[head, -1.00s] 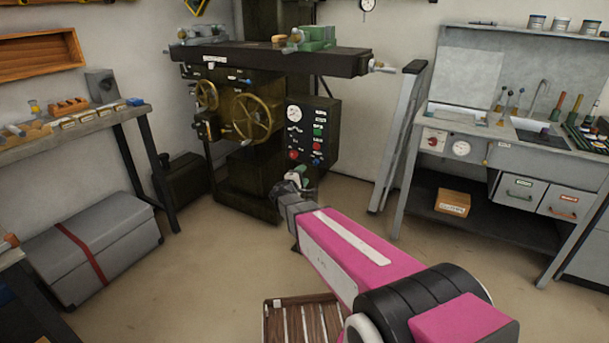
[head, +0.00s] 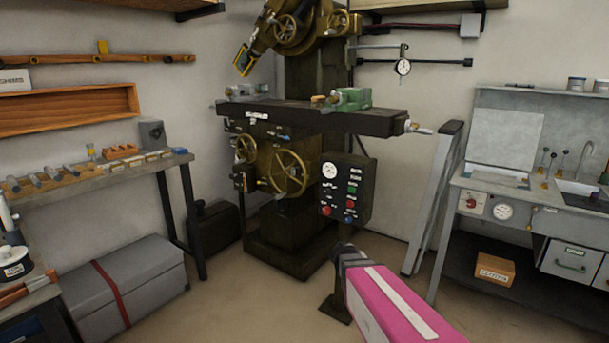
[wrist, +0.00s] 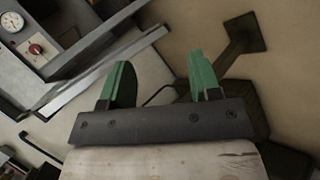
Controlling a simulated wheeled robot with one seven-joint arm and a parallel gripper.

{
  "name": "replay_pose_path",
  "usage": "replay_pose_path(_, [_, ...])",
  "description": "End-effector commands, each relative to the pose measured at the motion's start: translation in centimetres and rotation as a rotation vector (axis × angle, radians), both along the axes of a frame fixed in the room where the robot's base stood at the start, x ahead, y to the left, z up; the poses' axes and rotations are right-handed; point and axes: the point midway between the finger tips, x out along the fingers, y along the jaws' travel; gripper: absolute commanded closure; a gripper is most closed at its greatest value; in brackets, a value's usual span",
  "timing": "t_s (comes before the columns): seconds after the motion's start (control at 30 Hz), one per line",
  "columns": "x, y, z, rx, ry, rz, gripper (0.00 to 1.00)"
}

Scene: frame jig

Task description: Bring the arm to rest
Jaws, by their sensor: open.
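My gripper (wrist: 158,82) shows in the wrist view with its two green fingers spread apart and nothing between them. It hangs over bare floor, with a grey bench to the upper left. In the head view my pink arm reaches in from the bottom edge, right of centre, in front of the milling machine (head: 290,210). The gripper's fingers cannot be made out in the head view.
A workbench with a sink (head: 580,190) stands at the right, with a cardboard box (head: 495,269) on its lower shelf. A grey chest (head: 130,283) with a red strap lies at the left, under a bench (head: 95,181).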

Motion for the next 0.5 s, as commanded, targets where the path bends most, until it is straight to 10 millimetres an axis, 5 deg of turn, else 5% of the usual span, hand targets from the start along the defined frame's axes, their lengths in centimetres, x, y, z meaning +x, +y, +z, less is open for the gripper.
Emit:
replay_pose_path(0.2, [-6.8, 1.0, -1.2, 0.34, 0.103, -0.16, 0.43])
replay_pose_path(0.5, [-11.6, 4.2, -1.0, 0.697, 0.188, -0.274, 0.43])
